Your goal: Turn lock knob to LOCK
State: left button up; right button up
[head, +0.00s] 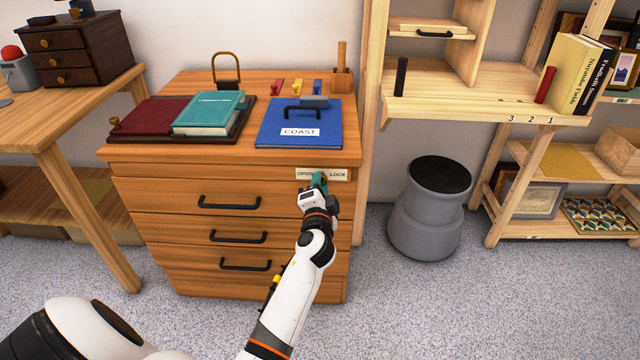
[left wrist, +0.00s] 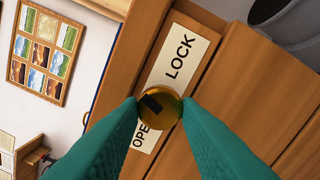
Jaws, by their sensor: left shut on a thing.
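The lock knob (left wrist: 158,108) is a round brass knob on the cabinet front, set between the words OPEN and LOCK on a pale label plate (left wrist: 184,57). In the head view the plate (head: 337,174) is at the top right of the drawer cabinet, with OPEN left and LOCK right. My left gripper (head: 319,181) is at the plate, its fingers hiding the knob there. In the left wrist view its teal fingers (left wrist: 159,110) are shut on the knob from both sides. A dark mark shows on the knob's face; which word it indicates I cannot tell. My right gripper is out of view.
The drawer cabinet (head: 150,235) has several drawers with black handles.

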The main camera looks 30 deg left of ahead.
pick_arm(q)
jog(key=shift+r+m+p, duration=0.15)
jog(key=shift+m+p, duration=0.65)
jog(key=shift+m, duration=1.7)
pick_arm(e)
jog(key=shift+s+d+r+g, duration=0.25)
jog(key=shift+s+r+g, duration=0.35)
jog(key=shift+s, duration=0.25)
pick_arm(q)
jog(key=o, duration=0.9)
jog(key=shift+o, duration=0.2)
jog(key=v, duration=1.2)
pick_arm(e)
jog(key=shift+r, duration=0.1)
